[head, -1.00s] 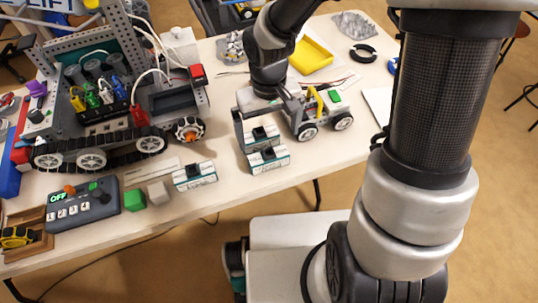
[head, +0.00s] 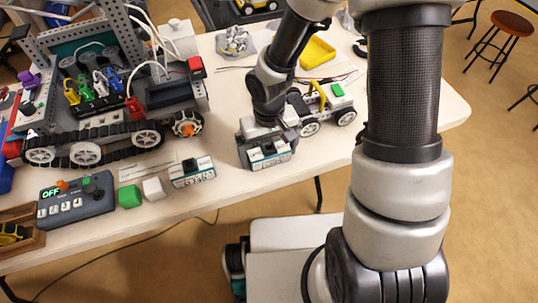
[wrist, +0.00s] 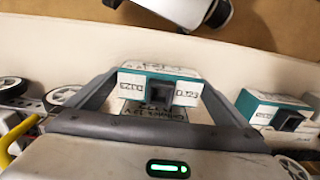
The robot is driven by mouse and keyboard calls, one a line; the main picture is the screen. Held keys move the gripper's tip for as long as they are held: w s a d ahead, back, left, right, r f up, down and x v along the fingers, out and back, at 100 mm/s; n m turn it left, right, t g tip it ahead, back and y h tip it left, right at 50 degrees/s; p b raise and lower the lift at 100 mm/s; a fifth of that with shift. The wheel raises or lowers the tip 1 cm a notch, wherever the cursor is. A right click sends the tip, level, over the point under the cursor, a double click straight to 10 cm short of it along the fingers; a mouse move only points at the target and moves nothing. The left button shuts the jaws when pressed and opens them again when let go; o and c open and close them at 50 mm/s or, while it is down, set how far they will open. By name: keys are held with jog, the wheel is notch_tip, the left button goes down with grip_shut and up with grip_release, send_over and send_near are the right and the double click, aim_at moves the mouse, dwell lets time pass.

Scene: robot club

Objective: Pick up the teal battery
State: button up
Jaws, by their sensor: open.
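A white and teal battery (head: 268,155) with a dark block on it lies on the table below my gripper (head: 265,142). In the wrist view this battery (wrist: 187,99) sits between the two spread fingers of my gripper (wrist: 160,84). The fingers stand apart on its left and right, and I cannot tell if they touch it. A white labelled surface (wrist: 150,113) shows just nearer my palm, partly hidden. A second similar battery (head: 193,177) lies to the left in the head view; a similar one shows at the right in the wrist view (wrist: 277,110).
A wheeled cart (head: 322,108) stands close to the right of my gripper. A tracked robot (head: 115,140) fills the left of the table. A control box (head: 75,207), green cube (head: 130,196) and pale cube (head: 153,188) lie along the front.

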aim_at(269, 150)
jog(key=shift+r, duration=0.1)
jog(key=c, duration=1.3)
notch_tip(269, 150, up, 10)
jog(key=p, duration=0.3)
